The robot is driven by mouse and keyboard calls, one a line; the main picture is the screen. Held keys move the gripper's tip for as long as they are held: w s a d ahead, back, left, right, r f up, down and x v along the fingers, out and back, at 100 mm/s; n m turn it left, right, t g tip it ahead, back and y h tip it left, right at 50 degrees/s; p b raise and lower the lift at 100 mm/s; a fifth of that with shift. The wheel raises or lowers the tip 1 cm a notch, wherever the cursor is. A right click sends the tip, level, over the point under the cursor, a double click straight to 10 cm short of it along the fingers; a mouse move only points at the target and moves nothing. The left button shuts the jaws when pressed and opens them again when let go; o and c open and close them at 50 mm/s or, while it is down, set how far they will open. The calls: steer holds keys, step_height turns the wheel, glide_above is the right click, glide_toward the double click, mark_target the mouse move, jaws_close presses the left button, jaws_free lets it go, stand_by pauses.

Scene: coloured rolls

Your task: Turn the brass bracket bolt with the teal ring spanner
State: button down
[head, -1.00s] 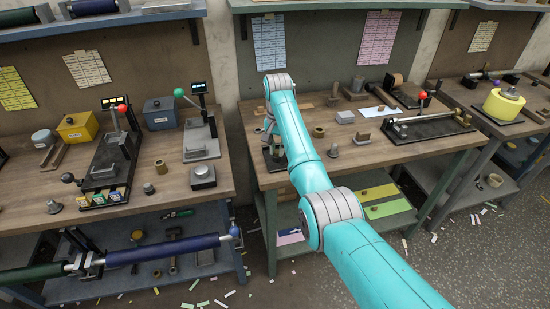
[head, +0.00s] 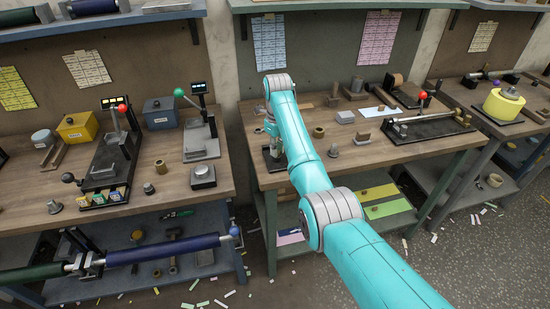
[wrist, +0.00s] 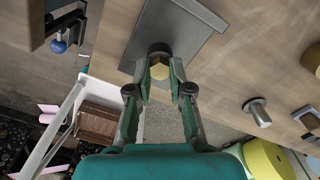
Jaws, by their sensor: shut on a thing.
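In the wrist view my gripper (wrist: 160,72) has its two dark fingers on either side of a brass hexagonal bolt head (wrist: 159,70), closed on it. A dark round collar sits just behind the bolt, against a grey bracket plate (wrist: 180,25) on the wooden bench. In the head view my gripper (head: 270,130) is at the left front of the middle bench, over a dark plate (head: 272,160); my arm hides part of it. I cannot make out a teal ring spanner in either view.
On the middle bench (head: 400,152), small metal pieces and a black fixture with a red knob (head: 424,95) stand right of my arm. The left bench holds a lever device with a green knob (head: 179,92). A roller with a blue sleeve (head: 163,250) crosses the front left.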

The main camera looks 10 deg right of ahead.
steer(key=shift+m, duration=0.4)
steer(key=c, duration=1)
jaws_free()
steer(key=c, duration=0.3)
